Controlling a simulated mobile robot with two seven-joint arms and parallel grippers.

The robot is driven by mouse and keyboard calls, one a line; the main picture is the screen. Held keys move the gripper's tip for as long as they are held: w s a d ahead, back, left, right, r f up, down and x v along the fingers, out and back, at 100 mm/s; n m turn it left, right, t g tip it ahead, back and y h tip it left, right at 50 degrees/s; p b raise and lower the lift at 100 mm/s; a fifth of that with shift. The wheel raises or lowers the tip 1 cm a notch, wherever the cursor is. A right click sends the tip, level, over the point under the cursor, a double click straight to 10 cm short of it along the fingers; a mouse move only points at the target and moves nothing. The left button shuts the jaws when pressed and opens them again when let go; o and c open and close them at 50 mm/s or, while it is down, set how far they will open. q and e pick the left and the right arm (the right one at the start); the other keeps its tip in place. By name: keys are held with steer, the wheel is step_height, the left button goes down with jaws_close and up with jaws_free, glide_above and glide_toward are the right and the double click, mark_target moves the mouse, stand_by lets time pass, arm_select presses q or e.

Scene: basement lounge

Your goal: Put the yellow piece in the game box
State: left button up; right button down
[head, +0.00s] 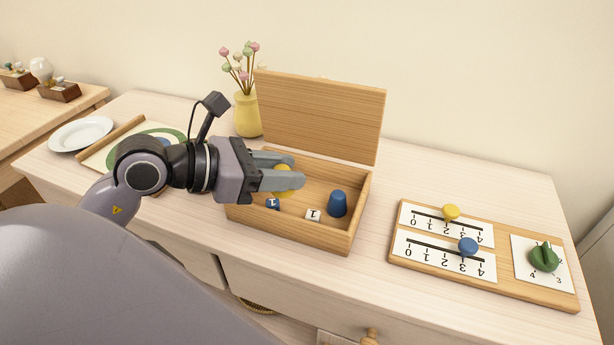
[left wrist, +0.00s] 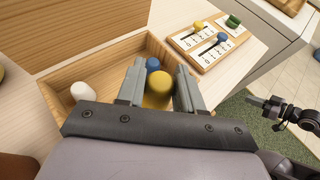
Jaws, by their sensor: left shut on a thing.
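The game box (head: 295,238) is an open wooden box on the pale table, its lid upright at the back. My left gripper (head: 278,174) is over the left part of the box, shut on the yellow piece (head: 284,184). In the left wrist view the yellow piece (left wrist: 158,88) is between the two fingers (left wrist: 160,90). A blue piece (head: 338,204) stands inside the box at the right. A blue die (head: 273,203) and a white die (head: 313,215) lie near its front. My right gripper (left wrist: 268,104) seems to show at the right of the left wrist view, its jaws unclear.
A white piece (left wrist: 82,91) is in the box in the left wrist view. A yellow vase (head: 247,115) with flowers stands behind it. A slider board (head: 480,285) lies right of the box. A white plate (head: 80,133) is at the far left.

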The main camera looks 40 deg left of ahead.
arm_select(q)
steer(key=w+a+p, duration=0.2)
steer(key=w, duration=0.8)
steer(key=f, duration=0.5)
steer(key=shift+a+f+b, duration=0.2)
steer(key=shift+f+b, duration=0.1)
steer(key=shift+f, duration=0.05)
steer(key=shift+w+f, duration=0.3)
steer(key=shift+f, duration=0.25)
steer(key=shift+a, duration=0.1)
steer(key=shift+f+b, duration=0.45)
steer(key=shift+f, duration=0.2)
steer(key=o, duration=0.7)
